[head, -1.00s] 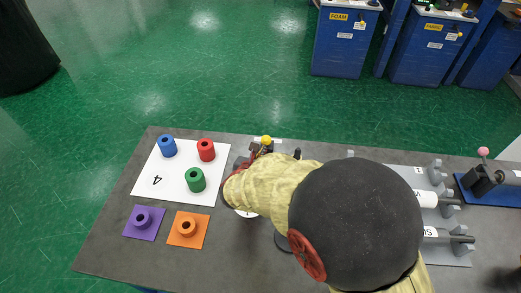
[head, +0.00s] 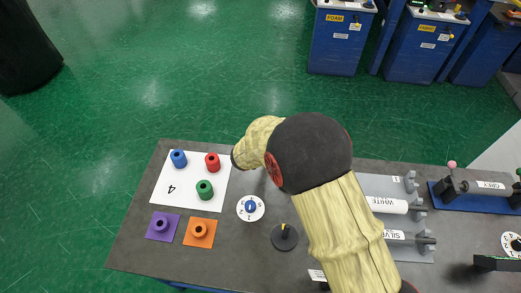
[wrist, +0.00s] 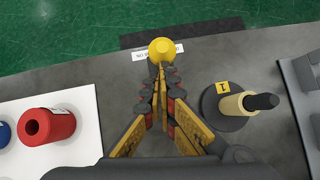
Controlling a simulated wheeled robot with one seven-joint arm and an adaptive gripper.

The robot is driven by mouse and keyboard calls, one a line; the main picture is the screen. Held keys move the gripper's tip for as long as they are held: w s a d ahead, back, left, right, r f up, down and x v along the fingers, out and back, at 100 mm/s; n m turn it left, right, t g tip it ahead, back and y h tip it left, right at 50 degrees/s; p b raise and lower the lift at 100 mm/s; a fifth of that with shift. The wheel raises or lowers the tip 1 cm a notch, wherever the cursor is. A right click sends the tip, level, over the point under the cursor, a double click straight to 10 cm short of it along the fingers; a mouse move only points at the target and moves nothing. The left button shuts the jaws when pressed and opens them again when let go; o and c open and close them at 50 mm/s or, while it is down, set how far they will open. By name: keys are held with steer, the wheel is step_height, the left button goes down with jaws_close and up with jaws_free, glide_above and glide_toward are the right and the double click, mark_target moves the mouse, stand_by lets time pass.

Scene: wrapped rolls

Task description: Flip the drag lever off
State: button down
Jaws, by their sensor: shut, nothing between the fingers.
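A yellow ball knob (wrist: 161,48) shows at the far table edge in the wrist view, in front of a white label (wrist: 140,56) that is partly covered. It looks like the drag lever's knob; its stem and tilt are hidden behind my fingers. My gripper (wrist: 162,76) is shut and empty, its fingertips just below the knob in the picture. I cannot tell whether they touch it. In the head view my arm hides both the gripper and the knob.
Right of my gripper stands a round black base (wrist: 215,108) with a pale, dark-tipped post. A red roll (wrist: 48,126) is on the left. The head view shows a dial (head: 244,215), a black round stand (head: 284,240) and a roll rack (head: 408,252).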

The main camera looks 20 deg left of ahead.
steer(key=shift+g, duration=0.3)
steer(key=w+p, duration=0.1)
steer(key=p, duration=0.1)
steer(key=w+a+r+p, duration=0.1)
steer(key=w+p, duration=0.2)
steer(key=p, duration=0.1)
steer(key=shift+w+a+r+p, duration=0.15)
steer(key=shift+r+p, duration=0.1)
steer(key=shift+p, duration=0.1)
steer(key=shift+w+a+f+p, duration=0.1)
steer(key=shift+w+a+p, duration=0.15)
steer(key=shift+w, duration=0.5)
steer(key=shift+w+a+f+p, duration=0.1)
steer(key=shift+w+a+p, duration=0.15)
steer(key=shift+w, duration=0.5)
steer(key=shift+r, duration=0.1)
steer(key=s+r+p, duration=0.1)
steer(key=s+r, duration=0.3)
steer(key=r, duration=0.8)
steer(key=shift+s+a+p, duration=0.2)
steer(key=shift+s+p, duration=0.05)
steer(key=shift+p, duration=0.15)
steer(key=shift+r, duration=0.1)
